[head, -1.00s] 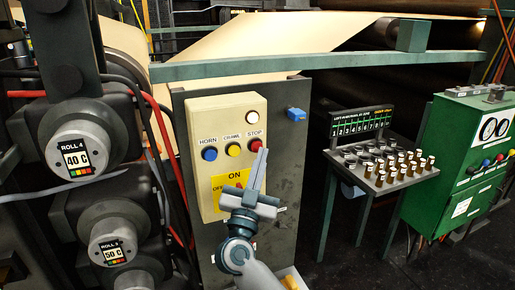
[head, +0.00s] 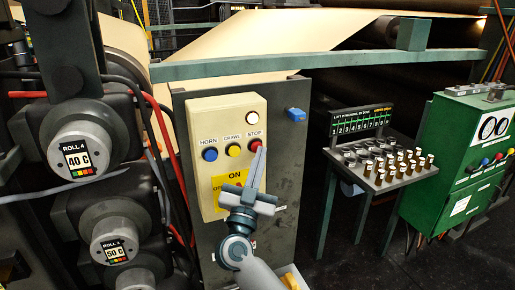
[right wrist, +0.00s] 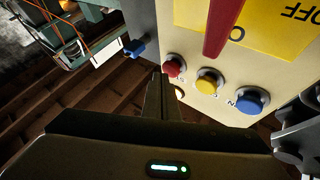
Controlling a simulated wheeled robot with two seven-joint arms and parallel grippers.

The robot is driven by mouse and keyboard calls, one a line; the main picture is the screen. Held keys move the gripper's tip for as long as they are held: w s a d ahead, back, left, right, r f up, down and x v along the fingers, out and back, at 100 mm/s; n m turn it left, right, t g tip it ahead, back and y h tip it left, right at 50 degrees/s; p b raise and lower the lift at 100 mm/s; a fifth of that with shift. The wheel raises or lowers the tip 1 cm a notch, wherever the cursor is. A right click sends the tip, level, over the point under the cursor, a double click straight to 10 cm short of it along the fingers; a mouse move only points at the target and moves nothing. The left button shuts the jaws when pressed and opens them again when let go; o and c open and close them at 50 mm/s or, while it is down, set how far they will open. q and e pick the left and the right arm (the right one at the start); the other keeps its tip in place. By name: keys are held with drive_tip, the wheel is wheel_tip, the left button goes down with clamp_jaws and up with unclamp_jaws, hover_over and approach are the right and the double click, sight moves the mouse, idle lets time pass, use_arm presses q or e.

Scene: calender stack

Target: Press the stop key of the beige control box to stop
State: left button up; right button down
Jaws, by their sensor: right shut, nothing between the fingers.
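The beige control box (head: 235,110) stands on a dark grey cabinet. Its top row holds the blue horn key (head: 210,154), the yellow crawl key (head: 233,150) and the red stop key (head: 255,145), with a white lamp above. My right gripper (head: 262,150) is shut and empty, its fingertips at the stop key's lower right in the head view. In the right wrist view the fingertips (right wrist: 161,80) lie just beside the red stop key (right wrist: 175,66). I cannot tell whether they touch it. My left gripper is out of view.
A yellow ON/OFF panel (head: 219,184) sits below the keys; its red lever (right wrist: 222,28) shows in the right wrist view. A blue knob (head: 296,115) sticks out of the cabinet at right. Rolls with gauges stand left; a peg table (head: 392,183) and green cabinet (head: 470,150) stand right.

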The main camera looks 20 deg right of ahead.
drive_tip(key=shift+w+p, duration=0.35)
drive_tip(key=shift+w, duration=0.2)
idle(0.5)
idle(0.4)
drive_tip(key=shift+s+p, duration=0.9)
drive_tip(key=shift+s, duration=0.1)
drive_tip(key=s+p, duration=0.3)
drive_tip(key=s, duration=0.2)
drive_tip(key=shift+a, duration=0.15)
